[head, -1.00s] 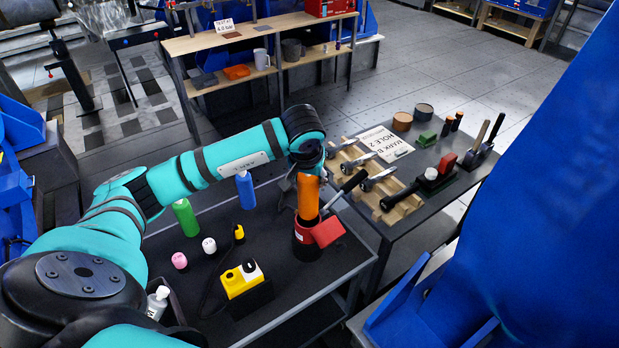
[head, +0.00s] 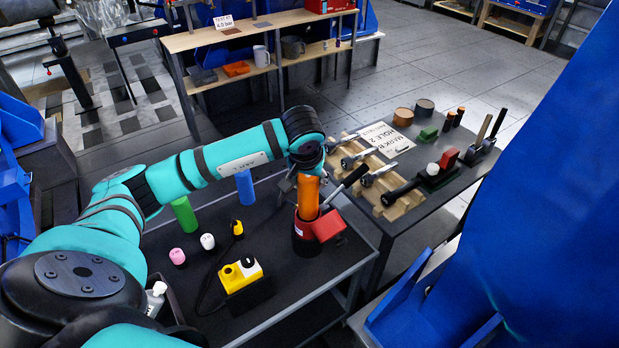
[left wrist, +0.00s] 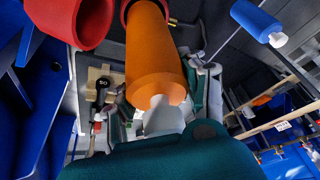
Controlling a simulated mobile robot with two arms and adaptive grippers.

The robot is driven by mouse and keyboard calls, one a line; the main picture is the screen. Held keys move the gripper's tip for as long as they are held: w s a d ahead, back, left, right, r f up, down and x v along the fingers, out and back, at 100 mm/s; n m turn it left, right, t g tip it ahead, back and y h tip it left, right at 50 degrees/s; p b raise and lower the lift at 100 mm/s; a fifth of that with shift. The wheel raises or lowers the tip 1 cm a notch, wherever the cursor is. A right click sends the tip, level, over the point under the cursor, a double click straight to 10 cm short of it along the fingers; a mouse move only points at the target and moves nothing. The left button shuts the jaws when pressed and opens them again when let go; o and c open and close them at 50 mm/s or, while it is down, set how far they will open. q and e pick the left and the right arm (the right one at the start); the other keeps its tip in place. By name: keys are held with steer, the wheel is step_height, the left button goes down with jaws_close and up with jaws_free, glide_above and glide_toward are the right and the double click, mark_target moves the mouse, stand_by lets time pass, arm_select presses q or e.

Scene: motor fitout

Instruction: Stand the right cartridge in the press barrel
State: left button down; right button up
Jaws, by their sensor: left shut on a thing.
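The orange cartridge (head: 308,198) stands nearly upright at the press barrel (head: 305,243), a black and red holder on the dark cart. My left gripper (head: 305,174) is shut on the cartridge near its upper end. In the left wrist view the orange cartridge (left wrist: 155,55) runs between the fingers, its pale tip toward my wrist. Its far end is inside the barrel's red rim (left wrist: 127,12); how deep it sits is hidden. A green cartridge (head: 184,214) and a blue cartridge (head: 245,188) stand apart to the left. My right gripper is not in view.
A red block (head: 328,226) and a dark lever handle (head: 345,187) stick out beside the barrel. A yellow device (head: 240,275), a pink cap (head: 177,256) and a white cap (head: 208,241) are on the cart. A second table with a wooden rack (head: 405,205) adjoins at right.

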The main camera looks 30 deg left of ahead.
mark_target(309, 202)
arm_select(q)
steer(key=shift+f+b, duration=1.45)
steer(key=shift+f, duration=0.3)
steer(key=shift+f+b, duration=0.3)
steer(key=shift+f, duration=0.15)
steer(key=shift+f+b, duration=0.35)
steer(key=shift+f+b, duration=1.05)
steer(key=shift+f, duration=0.15)
steer(key=shift+f+b, duration=0.3)
steer(key=shift+f, duration=0.05)
